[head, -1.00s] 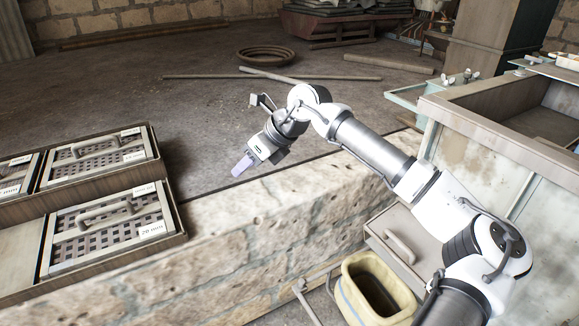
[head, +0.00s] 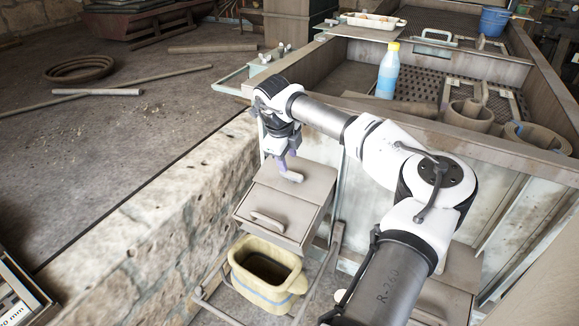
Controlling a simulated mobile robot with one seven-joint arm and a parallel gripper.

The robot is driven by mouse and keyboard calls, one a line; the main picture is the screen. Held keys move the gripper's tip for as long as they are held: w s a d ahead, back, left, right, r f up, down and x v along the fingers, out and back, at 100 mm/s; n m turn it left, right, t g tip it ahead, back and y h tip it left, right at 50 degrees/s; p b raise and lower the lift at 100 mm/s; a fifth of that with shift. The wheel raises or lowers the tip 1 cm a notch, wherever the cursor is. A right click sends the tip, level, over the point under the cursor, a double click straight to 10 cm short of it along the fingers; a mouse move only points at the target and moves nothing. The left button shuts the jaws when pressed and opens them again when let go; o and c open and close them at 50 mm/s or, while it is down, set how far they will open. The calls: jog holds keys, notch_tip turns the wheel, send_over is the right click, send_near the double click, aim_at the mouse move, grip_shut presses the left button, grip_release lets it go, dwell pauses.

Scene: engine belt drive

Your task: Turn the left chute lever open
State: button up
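The left chute (head: 281,197) is a grey-beige box sticking out below the wooden trough. A bar-like handle (head: 268,220), which looks like its lever, is on its sloping front. My gripper (head: 291,176) points down over the upper part of the chute, above and behind this handle. Its pale lavender fingertips look apart from the handle; whether they touch the chute's top cannot be told. The fingers overlap in this view, so their opening is unclear. Nothing is visibly held.
A yellow bucket (head: 265,272) stands below the left chute. Another chute (head: 455,283) is partly behind my arm. A stone wall (head: 150,235) runs along the left. The trough (head: 430,119) above holds a blue-and-white bottle (head: 388,72) and clay-coloured pots (head: 468,113).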

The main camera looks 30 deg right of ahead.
aim_at(290, 173)
jog(key=p+x, duration=0.1)
jog(key=x, duration=0.5)
jog(key=shift+f, duration=0.3)
grip_shut()
